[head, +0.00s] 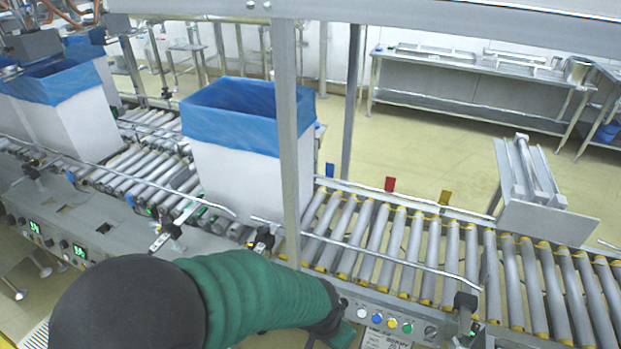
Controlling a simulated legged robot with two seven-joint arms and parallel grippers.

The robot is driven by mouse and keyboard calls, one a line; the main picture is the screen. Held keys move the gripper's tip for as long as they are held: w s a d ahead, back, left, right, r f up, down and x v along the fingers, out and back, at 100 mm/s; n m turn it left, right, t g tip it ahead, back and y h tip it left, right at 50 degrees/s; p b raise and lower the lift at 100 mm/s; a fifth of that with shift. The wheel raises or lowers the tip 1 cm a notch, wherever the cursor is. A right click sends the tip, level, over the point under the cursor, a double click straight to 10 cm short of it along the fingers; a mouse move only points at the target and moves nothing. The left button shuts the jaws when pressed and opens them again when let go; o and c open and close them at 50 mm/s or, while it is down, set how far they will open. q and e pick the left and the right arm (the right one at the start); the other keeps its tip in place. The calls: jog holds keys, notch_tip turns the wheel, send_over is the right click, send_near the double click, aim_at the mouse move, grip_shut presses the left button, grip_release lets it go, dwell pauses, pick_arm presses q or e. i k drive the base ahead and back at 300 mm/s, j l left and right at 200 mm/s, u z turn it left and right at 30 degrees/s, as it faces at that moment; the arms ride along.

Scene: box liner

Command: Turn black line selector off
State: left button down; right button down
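A dark rotary selector (431,332) sits at the right end of a row of buttons on the grey control panel under the roller conveyor. It is small, and I cannot read which way it points. To its left are white (361,312), blue (377,317), yellow (392,322) and green (407,327) buttons. My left arm, in a green sleeve, comes in from the lower left and ends in a dark cuff left of the white button. The fingers of my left gripper (332,330) are not clear there. My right gripper is not in view.
A white box with a blue liner (235,115) stands on the conveyor rollers (385,240). A metal post (288,130) rises behind my arm. A guide rail and a black clamp (465,302) stand above the panel's right side. Red and yellow flags line the far rail.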

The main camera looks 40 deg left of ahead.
aim_at(343, 304)
jog(key=u, duration=1.1)
